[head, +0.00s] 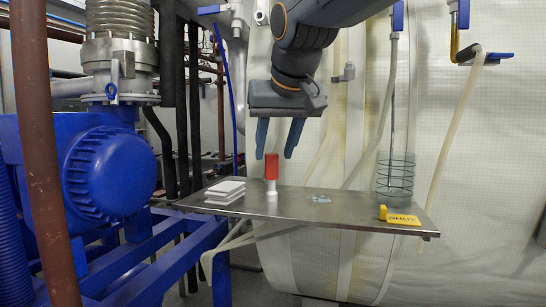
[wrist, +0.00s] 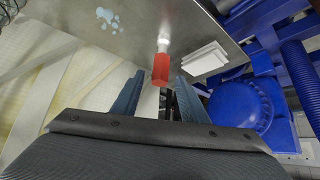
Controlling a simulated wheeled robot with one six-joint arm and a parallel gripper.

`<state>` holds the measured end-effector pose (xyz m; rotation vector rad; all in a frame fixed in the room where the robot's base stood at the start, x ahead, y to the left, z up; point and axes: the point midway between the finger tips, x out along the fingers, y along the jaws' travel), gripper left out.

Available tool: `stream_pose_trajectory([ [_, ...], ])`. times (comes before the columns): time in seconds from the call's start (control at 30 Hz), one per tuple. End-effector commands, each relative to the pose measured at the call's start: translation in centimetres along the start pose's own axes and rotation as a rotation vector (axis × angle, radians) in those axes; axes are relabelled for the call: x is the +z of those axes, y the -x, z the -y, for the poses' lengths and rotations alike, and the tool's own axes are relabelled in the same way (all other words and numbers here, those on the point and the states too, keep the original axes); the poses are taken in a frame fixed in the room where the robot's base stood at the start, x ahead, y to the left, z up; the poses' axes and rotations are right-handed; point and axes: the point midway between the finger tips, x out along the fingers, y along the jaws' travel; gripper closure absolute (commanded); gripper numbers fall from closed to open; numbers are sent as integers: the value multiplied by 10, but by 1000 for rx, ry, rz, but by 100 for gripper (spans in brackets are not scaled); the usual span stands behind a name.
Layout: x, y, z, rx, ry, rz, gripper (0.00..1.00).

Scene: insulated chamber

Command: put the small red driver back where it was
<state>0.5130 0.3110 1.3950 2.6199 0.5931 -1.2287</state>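The small red driver (head: 271,166) stands upright on the metal shelf, its red handle up and a white part below it. It also shows in the wrist view (wrist: 161,68), red end toward me. My gripper (head: 273,157) is open above the shelf, pointing down, with its blue fingers apart. In the wrist view the red handle lies between the two fingertips (wrist: 160,73) in the picture, with space on both sides. I cannot tell how deep it sits between them. No grip on it shows.
The metal shelf (head: 300,207) holds a stack of white plates (head: 225,188) left of the driver and a wet patch (head: 319,199) to its right. A blue machine (head: 110,172) stands left.

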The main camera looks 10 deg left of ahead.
Motion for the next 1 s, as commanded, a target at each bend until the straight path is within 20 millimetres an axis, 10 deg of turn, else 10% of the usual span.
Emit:
stream_pose_trajectory([
  [0.5, 0, 89, 0, -1, 0, -2, 60],
  [1.0, 0, 96, 0, 0, 0, -1, 60],
])
